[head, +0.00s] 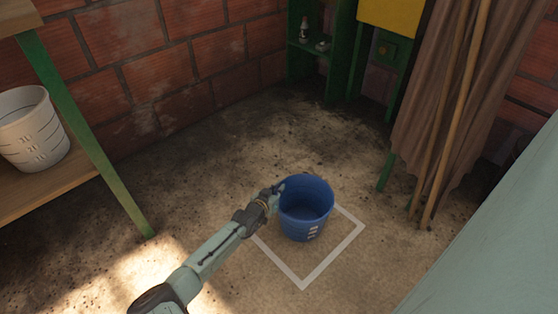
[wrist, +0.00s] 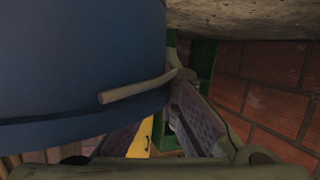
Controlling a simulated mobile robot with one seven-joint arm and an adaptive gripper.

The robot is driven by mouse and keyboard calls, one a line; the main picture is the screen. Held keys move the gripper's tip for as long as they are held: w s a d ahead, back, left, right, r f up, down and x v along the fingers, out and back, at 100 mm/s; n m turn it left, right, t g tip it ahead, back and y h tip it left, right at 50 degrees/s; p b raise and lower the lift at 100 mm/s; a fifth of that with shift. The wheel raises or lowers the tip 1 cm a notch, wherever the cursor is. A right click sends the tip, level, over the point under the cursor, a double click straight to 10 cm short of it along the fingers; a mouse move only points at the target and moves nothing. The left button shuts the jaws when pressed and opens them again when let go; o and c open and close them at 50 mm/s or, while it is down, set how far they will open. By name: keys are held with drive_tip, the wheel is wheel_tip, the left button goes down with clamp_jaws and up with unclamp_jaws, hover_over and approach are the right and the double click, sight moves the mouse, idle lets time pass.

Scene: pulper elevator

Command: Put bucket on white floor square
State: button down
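The blue bucket (head: 305,212) stands upright over the back part of the white floor square (head: 333,258) in the head view. The square's front corner shows bare, and its back is hidden by the bucket. I cannot tell whether the bucket's base touches the floor. My gripper (head: 277,189) is at the bucket's upper left rim. In the wrist view the bucket (wrist: 75,60) fills the left side, with its light handle grip (wrist: 138,88) across its wall. One finger of my gripper (wrist: 180,77) is close by the grip's end; the other is mostly hidden, so its closure is unclear.
A white bucket (head: 31,128) sits on a wooden shelf (head: 75,170) with a green leg at left. A brown cloth (head: 440,90) and wooden poles (head: 452,115) stand at right. Green shelving (head: 320,68) is at the back. Floor (head: 220,165) behind the bucket is clear.

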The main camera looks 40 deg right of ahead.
drive_tip(key=c, duration=2.4)
unclamp_jaws()
drive_tip(key=shift+f+b, duration=0.2)
drive_tip(key=shift+b, duration=0.1)
drive_tip(key=c, duration=1.8)
unclamp_jaws()
drive_tip(key=shift+r, duration=0.15)
drive_tip(key=shift+r+p, duration=0.3)
drive_tip(key=shift+p, duration=0.25)
drive_tip(key=p+v, duration=0.2)
drive_tip(key=v, duration=1)
drive_tip(key=shift+f, duration=0.2)
